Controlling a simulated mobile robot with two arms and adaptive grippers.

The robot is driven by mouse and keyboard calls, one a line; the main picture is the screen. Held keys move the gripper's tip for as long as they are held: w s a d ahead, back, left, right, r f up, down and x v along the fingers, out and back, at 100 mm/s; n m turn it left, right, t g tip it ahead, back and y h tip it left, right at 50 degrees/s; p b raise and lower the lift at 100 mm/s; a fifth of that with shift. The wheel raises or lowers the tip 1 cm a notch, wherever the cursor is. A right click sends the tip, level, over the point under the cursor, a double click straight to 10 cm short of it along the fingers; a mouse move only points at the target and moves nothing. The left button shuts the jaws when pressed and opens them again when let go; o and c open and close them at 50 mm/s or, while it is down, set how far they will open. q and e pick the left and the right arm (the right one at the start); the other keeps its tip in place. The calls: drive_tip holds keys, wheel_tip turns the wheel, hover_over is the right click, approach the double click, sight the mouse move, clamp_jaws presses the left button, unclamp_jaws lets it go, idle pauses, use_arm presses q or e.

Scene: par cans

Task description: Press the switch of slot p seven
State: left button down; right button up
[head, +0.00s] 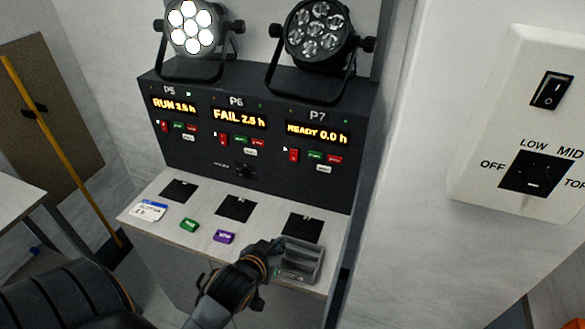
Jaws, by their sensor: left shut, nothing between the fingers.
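The P7 slot is at the right end of the dark panel (260,185), with its amber display (317,133) reading "READY 0.0 h". Below the display is a small red switch (293,155), with a green button (315,156), a red button (335,159) and a white button (323,169) to its right. The lamp (318,30) above P7 is dark. My left gripper (276,246) is shut and empty, low in front of the panel by the grey tray (302,260), well below the P7 switch. My right gripper is not in view.
P5 (174,105) reads "RUN" under a lit lamp (192,27); P6 (239,118) reads "FAIL". The ledge (150,190) holds dark square pads, a label card (149,211), a green block (189,226) and a purple block (224,237). A wall switch box (525,120) is at right.

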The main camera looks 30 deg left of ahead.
use_arm(q)
drive_tip(key=w+a+r+n+t+y, duration=0.1)
drive_tip(key=w+a+r+t, duration=0.3)
drive_tip(key=r, duration=0.6)
drive_tip(key=shift+w+a+t+y, duration=0.35)
drive_tip(key=shift+a+t+y, duration=0.05)
drive_tip(key=shift+a, duration=0.25)
drive_tip(key=shift+w, duration=0.1)
drive_tip(key=p, duration=0.3)
approach(295, 160)
drive_tip(key=x, duration=0.5)
drive_tip(key=shift+w+a+f, duration=0.2)
drive_tip(key=shift+a+f, duration=0.05)
drive_tip(key=shift+w+a+f, duration=0.2)
drive_tip(key=shift+w, duration=0.45)
